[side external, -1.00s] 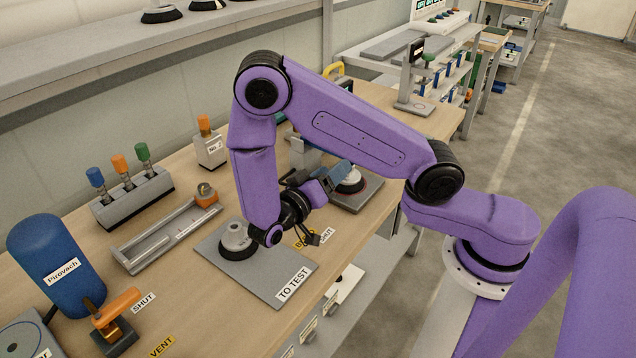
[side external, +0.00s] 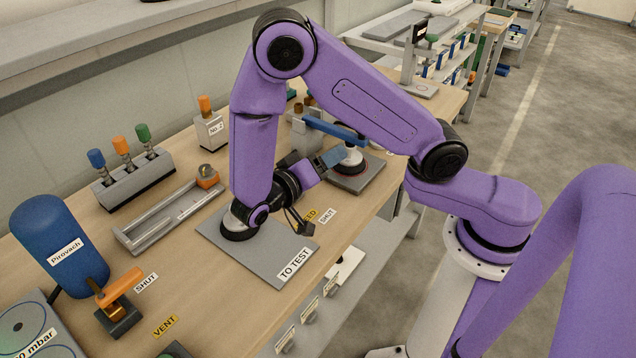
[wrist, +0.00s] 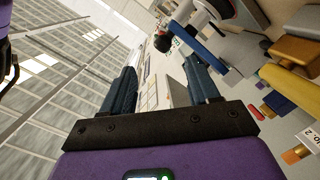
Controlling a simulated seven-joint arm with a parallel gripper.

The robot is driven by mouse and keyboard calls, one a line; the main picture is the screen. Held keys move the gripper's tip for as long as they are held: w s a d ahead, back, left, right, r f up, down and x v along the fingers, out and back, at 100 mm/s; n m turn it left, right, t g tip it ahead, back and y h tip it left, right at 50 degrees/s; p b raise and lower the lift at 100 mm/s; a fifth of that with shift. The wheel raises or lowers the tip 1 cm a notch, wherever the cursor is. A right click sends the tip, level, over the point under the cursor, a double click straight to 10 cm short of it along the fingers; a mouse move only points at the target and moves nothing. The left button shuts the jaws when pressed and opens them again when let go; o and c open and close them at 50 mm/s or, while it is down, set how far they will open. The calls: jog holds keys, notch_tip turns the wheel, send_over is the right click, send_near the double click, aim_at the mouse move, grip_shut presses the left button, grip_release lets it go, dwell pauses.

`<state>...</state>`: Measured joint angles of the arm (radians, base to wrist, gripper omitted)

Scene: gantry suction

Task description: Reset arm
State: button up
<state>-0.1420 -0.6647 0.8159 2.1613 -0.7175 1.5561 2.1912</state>
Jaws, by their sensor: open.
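My gripper (side external: 338,155) is open and empty. It is held above the wooden bench, pointing to the right, near the blue lever (side external: 335,131) and a white-topped suction cup on a grey plate at the back right. In the wrist view, the two blue-grey fingers of my gripper (wrist: 160,66) stand well apart with nothing between them. The blue lever (wrist: 206,44) shows beyond the right finger. A grey suction cup (side external: 237,222) sits on the "TO TEST" plate (side external: 262,262), partly hidden behind my forearm.
A blue tank (side external: 60,240) and an orange-handled valve (side external: 120,290) stand at the front left. A rack of colored-capped parts (side external: 133,183) and a grey tray (side external: 168,217) lie behind. The bench's right edge drops to lower storage. Open floor (side external: 560,110) lies right.

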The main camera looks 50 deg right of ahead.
jog(key=s+r+n+y, duration=0.3)
jog(key=s+n+y, duration=0.5)
jog(key=n, duration=0.2)
jog(key=s+a+r+n+y, duration=0.1)
jog(key=s+r+n+y, duration=0.2)
jog(key=s+n+y, duration=0.5)
jog(key=s+n, duration=0.1)
jog(key=n, duration=0.2)
jog(key=shift+a+t+y, duration=0.15)
jog(key=shift+t+y, duration=0.25)
